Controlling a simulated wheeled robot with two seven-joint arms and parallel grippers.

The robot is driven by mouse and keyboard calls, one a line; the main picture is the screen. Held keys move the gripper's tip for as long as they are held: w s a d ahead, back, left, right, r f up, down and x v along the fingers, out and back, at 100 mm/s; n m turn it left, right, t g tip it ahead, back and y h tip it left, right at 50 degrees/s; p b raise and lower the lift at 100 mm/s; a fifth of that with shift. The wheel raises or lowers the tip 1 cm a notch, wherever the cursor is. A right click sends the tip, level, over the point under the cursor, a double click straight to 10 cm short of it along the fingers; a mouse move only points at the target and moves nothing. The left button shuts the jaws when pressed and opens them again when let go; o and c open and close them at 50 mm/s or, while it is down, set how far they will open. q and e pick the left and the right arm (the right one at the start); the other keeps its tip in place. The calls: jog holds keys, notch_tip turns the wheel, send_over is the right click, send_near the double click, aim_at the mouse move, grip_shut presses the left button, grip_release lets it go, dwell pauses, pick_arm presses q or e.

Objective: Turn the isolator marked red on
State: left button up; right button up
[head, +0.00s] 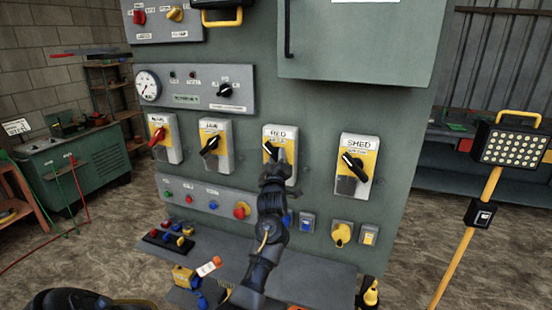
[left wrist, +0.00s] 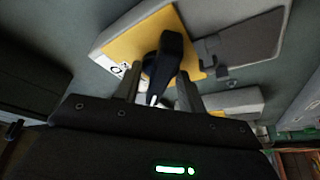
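The isolator marked RED (head: 291,141) is a light grey box with a yellow plate on the green-grey panel. Its black handle (head: 269,147) tilts to the upper left and is partly hidden by my left gripper (head: 273,160). In the left wrist view the handle (left wrist: 168,62) stands between the two fingers of my left gripper (left wrist: 158,88). The fingers are apart, with a visible gap on the handle's left side; on its right side I cannot tell whether they touch. A white label with an "O" shows beside the handle. My right gripper is not in view.
The SHED isolator (head: 357,165) is close on the right; two more isolators, one with a red handle (head: 158,136), are on the left. Buttons and a yellow knob (head: 341,234) sit below. A work lamp (head: 508,145) stands at the right.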

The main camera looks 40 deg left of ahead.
pick_arm(q)
grip_shut()
